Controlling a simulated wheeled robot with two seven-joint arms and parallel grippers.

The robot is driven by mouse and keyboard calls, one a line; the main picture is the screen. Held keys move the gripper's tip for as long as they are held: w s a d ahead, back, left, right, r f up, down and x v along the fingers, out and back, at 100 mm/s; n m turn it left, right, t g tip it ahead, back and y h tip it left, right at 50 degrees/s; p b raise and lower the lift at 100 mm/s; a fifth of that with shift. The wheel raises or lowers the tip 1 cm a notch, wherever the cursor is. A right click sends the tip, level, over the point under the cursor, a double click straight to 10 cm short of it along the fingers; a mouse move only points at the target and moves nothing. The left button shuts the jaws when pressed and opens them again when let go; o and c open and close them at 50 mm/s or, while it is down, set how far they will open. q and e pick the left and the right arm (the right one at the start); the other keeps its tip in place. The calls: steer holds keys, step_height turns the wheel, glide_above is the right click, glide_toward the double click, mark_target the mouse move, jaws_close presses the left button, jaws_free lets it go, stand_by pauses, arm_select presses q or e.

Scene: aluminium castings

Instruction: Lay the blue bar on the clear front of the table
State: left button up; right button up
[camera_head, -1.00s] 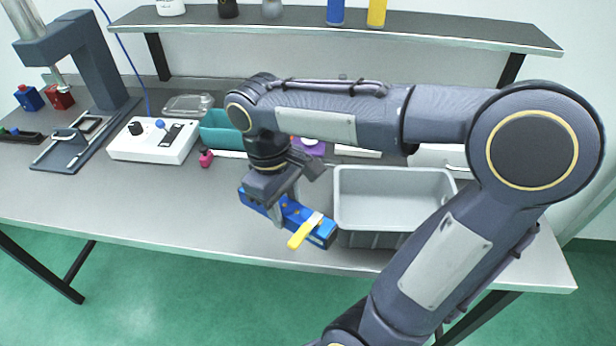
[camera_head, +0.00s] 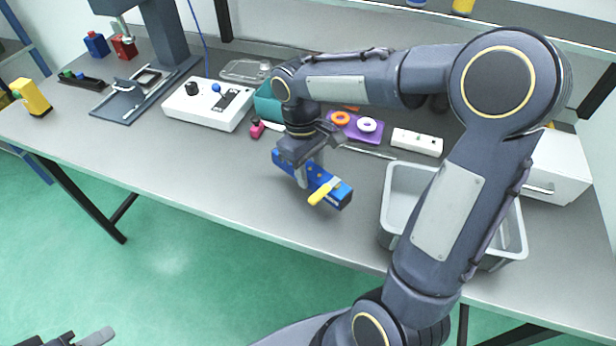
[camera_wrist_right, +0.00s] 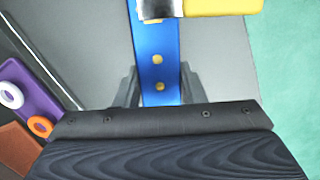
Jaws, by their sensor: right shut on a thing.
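The blue bar (camera_head: 330,183) has yellow dots along its face and a yellow-handled piece (camera_head: 321,192) across its front end. My right gripper (camera_head: 302,180) is shut on the blue bar over the middle of the table (camera_head: 230,185). The wrist view shows the bar (camera_wrist_right: 158,75) between the two fingers (camera_wrist_right: 160,88), with the yellow piece (camera_wrist_right: 222,6) at its far end. I cannot tell how high the bar is above the table. A bit of my left gripper (camera_head: 85,340) shows at the bottom left edge, mostly cut off.
A grey bin (camera_head: 392,205) stands right of the bar. Behind are a teal bin (camera_head: 268,108), a pink piece (camera_head: 256,129), a purple plate with rings (camera_head: 362,130) and a white control box (camera_head: 208,105). The front strip of table left of the bar is clear.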

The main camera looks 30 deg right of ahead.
steer(key=shift+w+f, duration=0.4)
steer(key=shift+f, duration=0.05)
steer(key=shift+w+f, duration=0.15)
steer(key=shift+f, duration=1.65)
steer(key=o, duration=1.1)
